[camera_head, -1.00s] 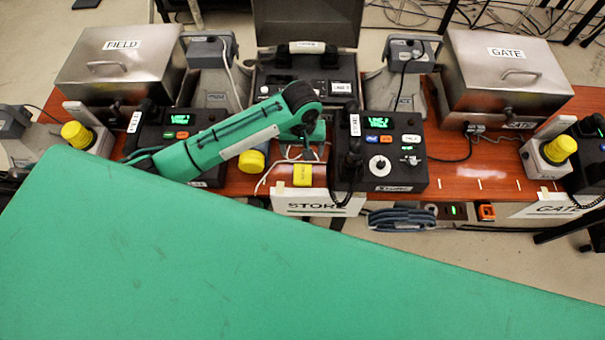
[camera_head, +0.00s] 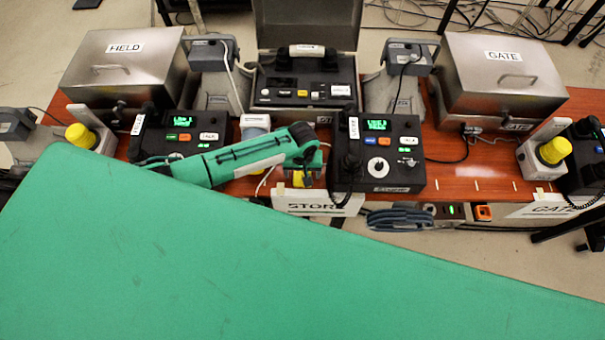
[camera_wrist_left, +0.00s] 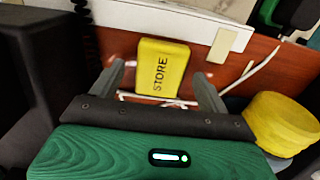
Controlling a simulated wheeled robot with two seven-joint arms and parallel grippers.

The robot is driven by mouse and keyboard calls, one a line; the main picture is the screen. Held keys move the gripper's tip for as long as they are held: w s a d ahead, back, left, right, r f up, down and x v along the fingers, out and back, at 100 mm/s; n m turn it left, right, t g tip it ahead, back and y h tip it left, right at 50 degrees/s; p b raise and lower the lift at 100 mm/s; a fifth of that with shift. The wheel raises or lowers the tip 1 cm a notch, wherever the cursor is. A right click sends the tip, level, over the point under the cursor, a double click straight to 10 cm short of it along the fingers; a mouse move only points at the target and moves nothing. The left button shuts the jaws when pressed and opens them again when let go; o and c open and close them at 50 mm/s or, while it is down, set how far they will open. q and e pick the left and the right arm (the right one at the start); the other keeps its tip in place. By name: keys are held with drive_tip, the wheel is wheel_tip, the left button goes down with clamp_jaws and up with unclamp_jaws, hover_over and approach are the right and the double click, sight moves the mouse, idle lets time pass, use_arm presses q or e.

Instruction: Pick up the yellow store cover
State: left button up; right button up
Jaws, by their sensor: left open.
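The yellow store cover (camera_wrist_left: 162,68), lettered STORE, lies on the red-brown table top in the left wrist view. In the head view only a small part of the yellow cover (camera_head: 298,180) shows under my left gripper. My left gripper (camera_head: 304,176) is over the cover, near the table's front edge. In the left wrist view the open fingers of my left gripper (camera_wrist_left: 159,80) stand on either side of the cover's near part, with space between each finger and the cover. Whether they reach down to the cover's height is unclear. My right gripper is not in view.
The black store phone (camera_head: 378,155) stands close right of my gripper, with a cord beside it. In the wrist view a round yellow object (camera_wrist_left: 284,122) and white wires (camera_wrist_left: 250,75) are at right. A white STORE sign (camera_head: 318,203) hangs at the front edge.

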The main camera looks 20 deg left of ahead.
use_arm(q)
drive_tip(key=shift+f, duration=0.3)
drive_tip(key=shift+c, duration=0.5)
drive_tip(key=c, duration=1.1)
drive_tip(key=shift+o, duration=0.2)
drive_tip(key=shift+r, duration=0.15)
